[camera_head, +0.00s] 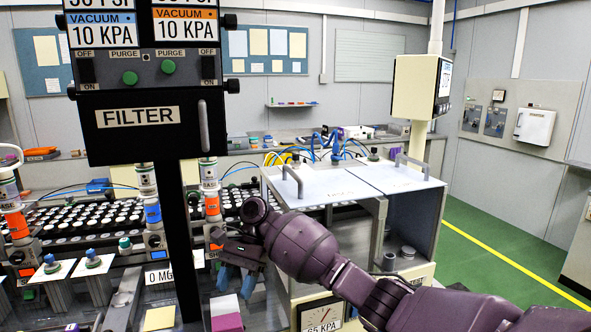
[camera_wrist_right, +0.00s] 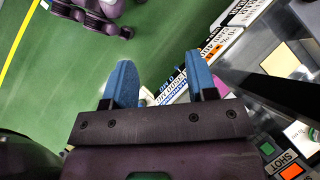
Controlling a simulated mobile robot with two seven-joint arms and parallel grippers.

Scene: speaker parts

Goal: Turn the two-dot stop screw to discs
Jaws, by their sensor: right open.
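Two blue-topped knobs, the left one (camera_head: 51,262) and the right one (camera_head: 92,257), stand on pale plates at the lower left of the head view. I cannot make out dots on either, so I cannot tell which part is the two-dot stop screw. My right gripper (camera_head: 235,281) is open and empty, right of the black post, with its blue fingers pointing down. In the right wrist view its fingers (camera_wrist_right: 160,78) are apart with nothing between them; green floor and labelled panels lie beyond. My left gripper is not in view.
A black FILTER panel (camera_head: 138,116) on a post (camera_head: 176,230) stands in front of the rows of parts. A white-topped cabinet (camera_head: 325,187) stands beside my right arm, above a 65 KPA gauge (camera_head: 319,316). Green floor lies open at right.

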